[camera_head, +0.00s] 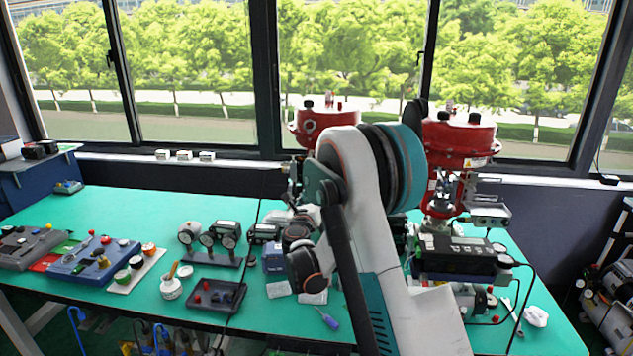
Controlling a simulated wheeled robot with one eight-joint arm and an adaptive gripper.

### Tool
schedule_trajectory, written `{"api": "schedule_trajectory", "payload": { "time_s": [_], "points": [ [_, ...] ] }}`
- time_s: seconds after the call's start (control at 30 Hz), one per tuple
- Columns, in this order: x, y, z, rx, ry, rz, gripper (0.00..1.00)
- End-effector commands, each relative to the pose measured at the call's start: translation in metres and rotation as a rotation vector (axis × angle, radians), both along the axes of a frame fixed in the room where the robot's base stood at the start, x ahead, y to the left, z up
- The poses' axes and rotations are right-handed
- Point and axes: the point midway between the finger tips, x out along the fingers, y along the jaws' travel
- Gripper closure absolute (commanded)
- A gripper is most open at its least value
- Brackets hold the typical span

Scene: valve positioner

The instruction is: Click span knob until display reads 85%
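A valve assembly with a red actuator (461,138) stands at the right of the green bench. A dark box-shaped unit (455,262), perhaps the positioner, sits in front of it. No span knob or display reading can be made out at this size. A second red actuator (322,120) stands behind my arm and is partly hidden by it. My white and teal arm rises through the middle of the view and bends forward over the bench. I cannot make out my gripper fingers; they are hidden behind the arm or lost among the parts there.
The green bench (120,205) has free room at its back left. Control panels (92,260) lie at the left, gauges (219,232) and a dark tray (215,296) left of my arm. Windows line the back.

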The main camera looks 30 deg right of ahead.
Motion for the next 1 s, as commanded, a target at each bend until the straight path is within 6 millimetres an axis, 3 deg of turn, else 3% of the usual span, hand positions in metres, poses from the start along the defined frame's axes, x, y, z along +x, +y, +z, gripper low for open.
{"api": "schedule_trajectory", "payload": {
  "time_s": [0.6, 1.0],
  "points": [
    [0.091, -0.061, -0.001, -0.003, 0.002, 0.002, 0.73],
    [0.108, -0.073, 0.001, -0.004, 0.002, 0.004, 0.73]
  ]
}}
